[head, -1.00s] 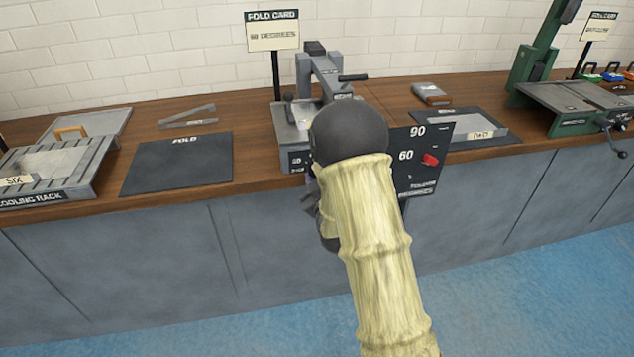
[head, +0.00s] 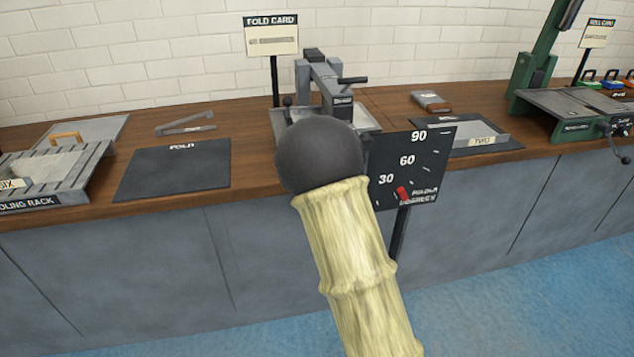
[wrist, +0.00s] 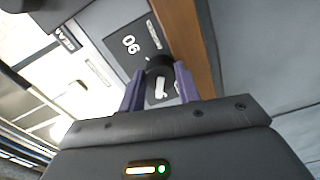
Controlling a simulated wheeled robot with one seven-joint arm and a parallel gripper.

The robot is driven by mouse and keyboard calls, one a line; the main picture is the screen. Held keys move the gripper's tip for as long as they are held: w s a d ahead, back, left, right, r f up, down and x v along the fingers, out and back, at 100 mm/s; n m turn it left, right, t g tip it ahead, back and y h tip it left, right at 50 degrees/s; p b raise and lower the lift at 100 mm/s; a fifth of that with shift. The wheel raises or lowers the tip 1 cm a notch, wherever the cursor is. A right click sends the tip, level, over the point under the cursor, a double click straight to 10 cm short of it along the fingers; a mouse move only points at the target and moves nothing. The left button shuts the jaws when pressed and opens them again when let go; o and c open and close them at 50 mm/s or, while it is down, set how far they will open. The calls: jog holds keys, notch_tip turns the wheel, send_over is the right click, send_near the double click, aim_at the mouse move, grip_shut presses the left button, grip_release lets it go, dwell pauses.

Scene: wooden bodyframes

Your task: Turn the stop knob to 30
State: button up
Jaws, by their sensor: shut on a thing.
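The stop knob (wrist: 158,65) is dark and round with a white pointer mark, and sits between my purple fingers in the wrist view. My gripper (wrist: 159,77) is shut on it. A white "90" shows on the dark plate (wrist: 133,45) beside the knob. In the head view my arm hides the knob and my gripper. The black degree panel (head: 432,165) shows 30, 60 and 90; its red pointer (head: 402,193) lies just right of and below the 30.
The grey folder (head: 325,85) stands on the wooden bench behind my arm, with the fold card (head: 271,36) above it. A dark fold mat (head: 175,172) and cooling rack (head: 50,178) lie left. A tray (head: 470,132) and green machine (head: 570,105) stand right.

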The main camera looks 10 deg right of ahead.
jog(key=shift+f, duration=0.1)
dwell(0.3)
jog(key=o, duration=1)
